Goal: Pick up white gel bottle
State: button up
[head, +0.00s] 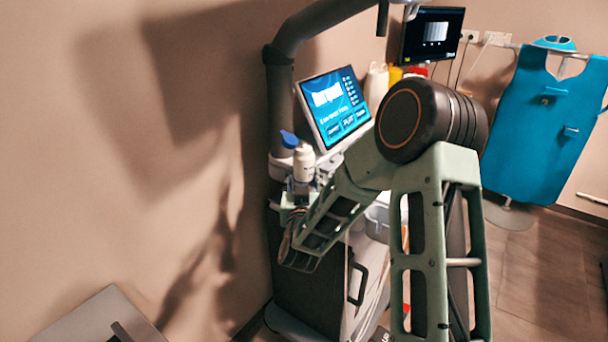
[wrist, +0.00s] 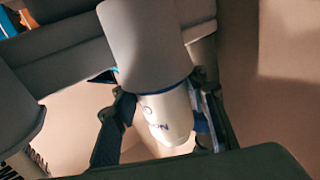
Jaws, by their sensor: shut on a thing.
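The white gel bottle (head: 304,164) stands upright at my gripper, left of the lit touchscreen in the head view. In the head view, my gripper (head: 298,190) is small and partly hidden behind my arm. A wider pale cylinder (wrist: 143,45) adjoins the bottle in the wrist view. I cannot tell whether it is part of the bottle or a holder. Whether the bottle touches a support is unclear.
A touchscreen (head: 334,105) is close to the bottle's right. A blue-topped item (head: 289,139) is just behind the bottle. The dark cart (head: 312,297) stands below. A second monitor (head: 432,36) and a blue apron (head: 540,125) are farther back. Open floor (head: 545,270) lies at right.

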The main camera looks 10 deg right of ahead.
aim_at(303, 143)
notch_tip(303, 143, up, 10)
jog(key=shift+r+p, duration=0.1)
jog(key=shift+p, duration=0.95)
jog(key=o, duration=0.7)
jog(key=shift+c, duration=0.3)
